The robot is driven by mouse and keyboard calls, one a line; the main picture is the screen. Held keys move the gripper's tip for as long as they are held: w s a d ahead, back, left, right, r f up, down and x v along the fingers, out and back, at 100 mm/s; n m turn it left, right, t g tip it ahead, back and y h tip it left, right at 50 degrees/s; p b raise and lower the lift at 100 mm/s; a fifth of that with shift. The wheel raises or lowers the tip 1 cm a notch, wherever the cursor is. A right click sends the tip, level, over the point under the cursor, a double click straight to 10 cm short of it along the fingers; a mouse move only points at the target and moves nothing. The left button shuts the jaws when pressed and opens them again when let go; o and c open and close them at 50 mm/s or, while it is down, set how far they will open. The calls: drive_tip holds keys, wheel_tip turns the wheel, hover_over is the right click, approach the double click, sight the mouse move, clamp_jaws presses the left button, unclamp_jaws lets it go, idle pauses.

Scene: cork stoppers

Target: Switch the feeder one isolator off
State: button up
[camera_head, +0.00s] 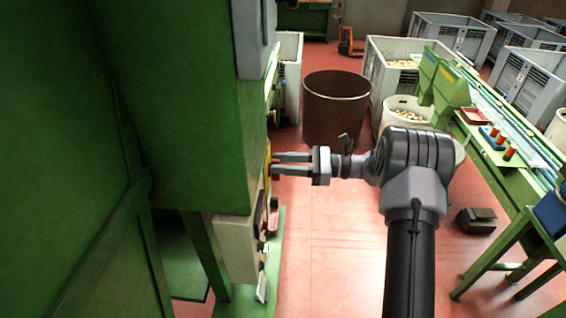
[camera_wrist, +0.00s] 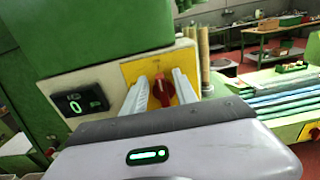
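The red rotary isolator handle (camera_wrist: 164,92) sits on a yellow plate (camera_wrist: 139,68) on the machine's side. In the wrist view my gripper (camera_wrist: 160,80) has its two pale fingers apart, one on each side of the red handle, with yellow plate showing between them. I cannot tell whether either finger touches the handle. In the head view my gripper (camera_head: 275,163) points left, its tips at the yellow plate (camera_head: 268,154), seen edge-on. The handle's setting and any label are not readable.
A black display with a green 0 (camera_wrist: 83,103) is left of the plate. The green machine body (camera_head: 190,120) stands close on the left. Behind my arm are a brown barrel (camera_head: 335,105) and crates (camera_head: 396,65). A green conveyor bench (camera_head: 490,150) is at right. Red floor between is open.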

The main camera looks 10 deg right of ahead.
drive_tip(key=shift+c, duration=0.2)
clamp_jaws()
